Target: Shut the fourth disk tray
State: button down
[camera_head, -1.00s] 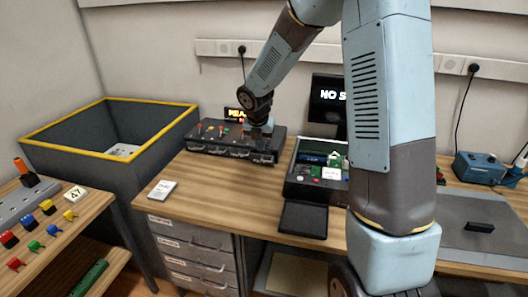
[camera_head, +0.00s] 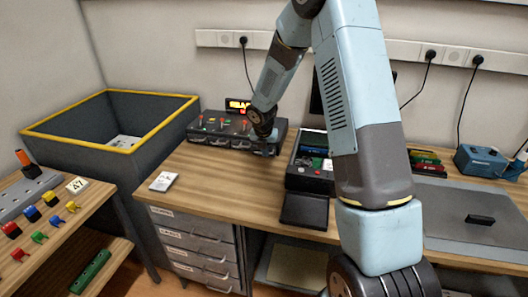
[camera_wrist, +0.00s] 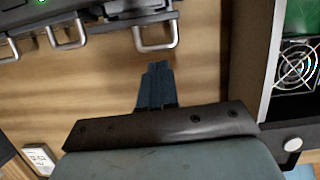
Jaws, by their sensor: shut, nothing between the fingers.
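The dark disk unit (camera_head: 225,131) stands at the back of the wooden desk, with a row of trays with metal handles along its front. In the wrist view the rightmost visible handle (camera_wrist: 157,47), apparently the fourth tray's, sits lower in the picture than the line of its neighbours, so that tray seems to stand out a little. Two more handles show to its left, one of them here (camera_wrist: 66,46). My gripper (camera_wrist: 157,68) is shut and empty, its fingertips just in front of the rightmost handle, apparently apart from it.
An open black case (camera_head: 309,180) with circuit parts stands right of the unit. A flat black pad (camera_head: 305,210) lies before it. A white card (camera_head: 163,181) lies at the desk's left. A yellow-rimmed bin (camera_head: 160,147) stands left. The desk before the unit is clear.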

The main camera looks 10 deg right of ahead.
jog(key=shift+w+d+f, duration=0.1)
jog(key=shift+w+d, duration=0.15)
jog(key=shift+w, duration=0.1)
jog(key=shift+w+d, duration=0.3)
jog(key=shift+w, duration=0.3)
jog(key=shift+w+d, duration=0.3)
jog(key=shift+w, duration=0.3)
jog(key=shift+s+a, duration=0.1)
